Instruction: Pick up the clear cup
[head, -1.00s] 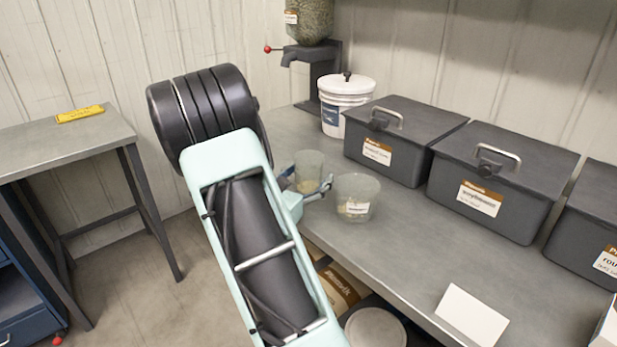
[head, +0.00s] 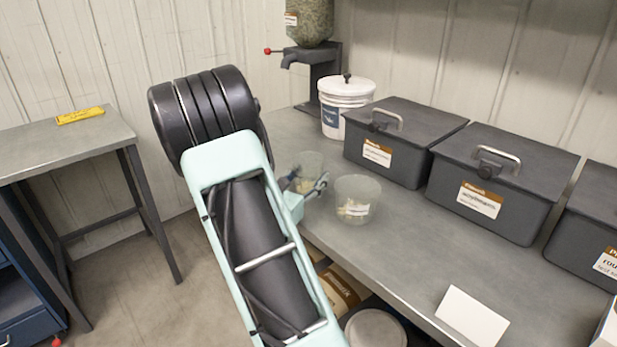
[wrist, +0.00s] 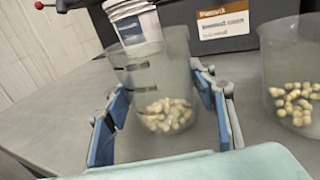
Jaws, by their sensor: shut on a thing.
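A clear cup (wrist: 160,75) with dark marks on its wall and pale pellets in its bottom stands upright between the fingers of my gripper (wrist: 165,92) in the wrist view. The fingers are shut on its two sides. In the head view the clear cup (head: 309,165) is at the bench's left edge, partly hidden by my arm and gripper (head: 312,186). I cannot tell whether its base is touching the bench.
A second clear tub (head: 357,200) with pale pellets and a label stands close on the right; it also shows in the wrist view (wrist: 290,75). A white bucket (head: 345,95) and dark lidded bins (head: 400,145) stand behind. The bench front (head: 400,260) is largely clear.

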